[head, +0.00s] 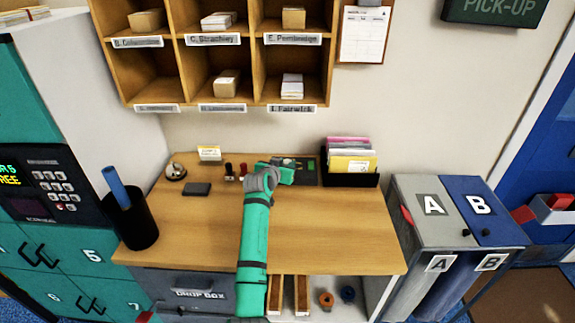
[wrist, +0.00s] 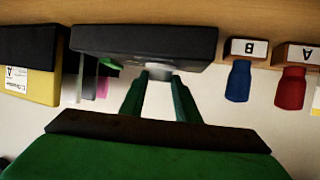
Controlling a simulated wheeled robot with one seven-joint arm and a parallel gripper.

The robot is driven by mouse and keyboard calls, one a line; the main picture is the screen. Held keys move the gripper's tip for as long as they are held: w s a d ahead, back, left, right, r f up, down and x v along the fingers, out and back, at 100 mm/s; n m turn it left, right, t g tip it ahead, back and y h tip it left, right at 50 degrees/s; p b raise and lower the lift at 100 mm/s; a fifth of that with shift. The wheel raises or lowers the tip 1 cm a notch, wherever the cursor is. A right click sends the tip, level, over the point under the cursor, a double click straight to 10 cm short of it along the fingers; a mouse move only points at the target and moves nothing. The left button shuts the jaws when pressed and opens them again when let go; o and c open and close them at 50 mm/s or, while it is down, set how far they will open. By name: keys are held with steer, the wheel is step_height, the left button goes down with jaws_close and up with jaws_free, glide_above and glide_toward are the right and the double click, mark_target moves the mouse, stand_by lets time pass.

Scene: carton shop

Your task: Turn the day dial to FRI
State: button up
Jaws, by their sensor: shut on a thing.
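The day dial sits on a dark box (head: 308,163) at the back of the wooden counter, partly hidden by my arm in the head view. In the wrist view, which looks upside down, the dark box (wrist: 145,42) is at the top. A pale grey knob, which I take for the day dial (wrist: 158,76), shows between my green fingers. My gripper (wrist: 159,92) is shut on this knob; it also shows in the head view (head: 283,174), right against the box. No day lettering is readable, so the dial's setting cannot be told.
A black holder with leaflets (head: 350,178) stands just right of the dark box. Two stamps, blue (wrist: 238,82) and red (wrist: 291,88), stand to its left in the head view. A bell (head: 176,171) and a dark pad (head: 197,189) lie further left. The counter's front (head: 325,225) is clear.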

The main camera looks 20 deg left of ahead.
steer(key=m+h, duration=0.2)
steer(key=a+m+g+h, duration=0.1)
steer(key=m+h, duration=0.1)
steer(key=shift+w+h, duration=0.1)
steer(key=shift+h, duration=0.3)
steer(key=shift+m+g+h, duration=0.3)
steer(key=shift+m+h, duration=0.2)
steer(key=shift+m, duration=0.1)
steer(key=shift+m+h, duration=0.3)
steer(key=shift+a+f+g+h, duration=0.1)
steer(key=shift+f+g+h, duration=0.1)
steer(key=shift+g+h, duration=0.1)
steer(key=o, duration=1)
steer(key=shift+o, duration=0.2)
steer(key=shift+r, duration=0.1)
steer(key=shift+s+a+r, duration=0.3)
steer(key=shift+s+a, duration=0.05)
steer(key=shift+s, duration=0.05)
steer(key=v, duration=0.9)
steer(key=shift+s, duration=0.3)
